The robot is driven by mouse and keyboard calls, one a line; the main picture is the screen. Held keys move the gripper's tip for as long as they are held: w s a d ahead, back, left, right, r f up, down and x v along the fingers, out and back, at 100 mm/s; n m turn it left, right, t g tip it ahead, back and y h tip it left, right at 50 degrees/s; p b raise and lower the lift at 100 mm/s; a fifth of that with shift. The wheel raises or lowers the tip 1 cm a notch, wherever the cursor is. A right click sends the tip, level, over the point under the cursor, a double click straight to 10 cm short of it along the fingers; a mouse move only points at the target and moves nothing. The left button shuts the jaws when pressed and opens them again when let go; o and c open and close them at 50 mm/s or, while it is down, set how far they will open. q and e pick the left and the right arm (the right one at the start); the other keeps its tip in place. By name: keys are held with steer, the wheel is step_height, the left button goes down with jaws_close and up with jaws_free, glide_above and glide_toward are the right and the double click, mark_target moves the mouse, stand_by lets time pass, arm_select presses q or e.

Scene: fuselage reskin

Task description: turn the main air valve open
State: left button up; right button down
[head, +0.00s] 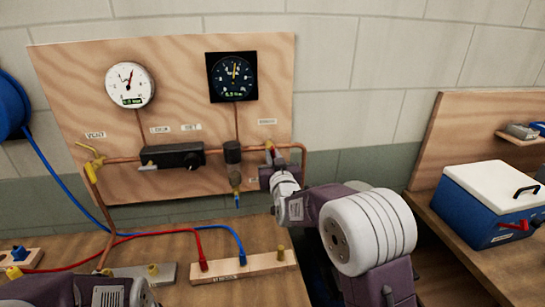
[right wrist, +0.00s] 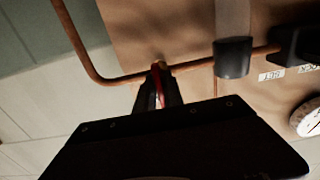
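The main air valve (right wrist: 158,66) sits on the copper pipe at the right of the wooden panel, below a small label. Its red lever (right wrist: 158,86) shows between the two dark fingers of my right gripper (right wrist: 160,93). The fingers look close on both sides of the lever. In the head view my right gripper (head: 269,164) is at the pipe and hides most of the valve. Part of my left arm shows at the bottom left, but its gripper is out of view.
The panel (head: 70,60) carries a white gauge (head: 130,85), a dark square gauge (head: 231,76), a black regulator block (head: 172,156) and a yellow vent valve (head: 90,153). Red and blue hoses cross the bench. A blue cooler (head: 490,210) stands at right.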

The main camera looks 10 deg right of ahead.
arm_select(q)
steer(key=shift+f, duration=0.1)
steer(key=shift+f+b, duration=0.5)
steer(key=shift+b, duration=0.1)
arm_select(e)
steer(key=n, duration=0.4)
steer(key=shift+f, duration=0.1)
arm_select(q)
steer(key=shift+f, duration=0.15)
arm_select(e)
steer(key=n, duration=0.4)
steer(key=shift+n, duration=0.3)
steer(key=n, duration=0.4)
arm_select(q)
steer(key=shift+r, duration=0.4)
arm_select(e)
steer(key=n, duration=0.5)
steer(key=shift+f+n, duration=0.1)
steer(key=shift+n, duration=0.2)
steer(key=c, duration=1.7)
jaws_free()
steer(key=shift+o, duration=0.9)
steer(key=shift+s, duration=0.15)
